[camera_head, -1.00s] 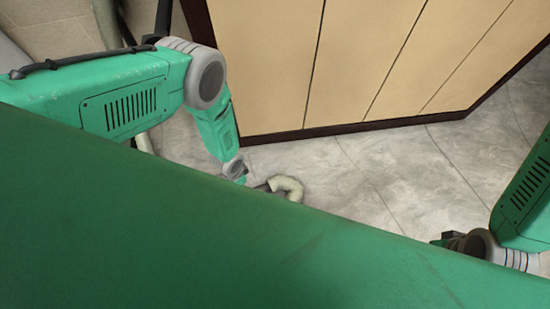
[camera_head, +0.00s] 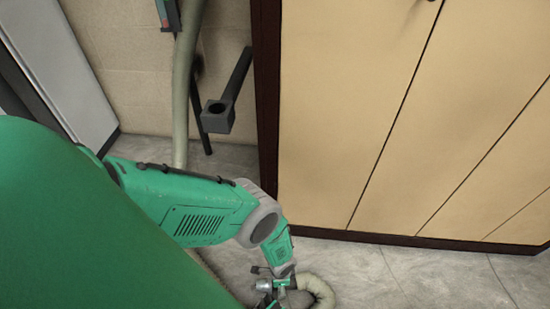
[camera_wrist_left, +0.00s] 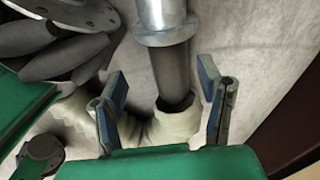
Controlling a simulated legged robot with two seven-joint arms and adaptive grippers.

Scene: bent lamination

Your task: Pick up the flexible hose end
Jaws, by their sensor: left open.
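The beige flexible hose (camera_head: 320,293) lies curled on the floor at the bottom of the head view. In the left wrist view, its beige ribbed part (camera_wrist_left: 172,126) joins a grey metal tube end (camera_wrist_left: 168,65) with a lighter collar near the top. My left gripper (camera_wrist_left: 162,78) is open, with one finger on each side of the tube, apart from it. In the head view my left gripper (camera_head: 272,285) is down at the curled hose, partly cut off by the frame edge. My right gripper is out of view.
A beige hose length (camera_head: 188,70) runs down the tiled wall. A dark bracket with a round socket (camera_head: 217,116) stands out beside it. A tan panelled cabinet (camera_head: 370,110) with a dark base fills the right. Grey floor (camera_head: 420,280) is clear in front of it.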

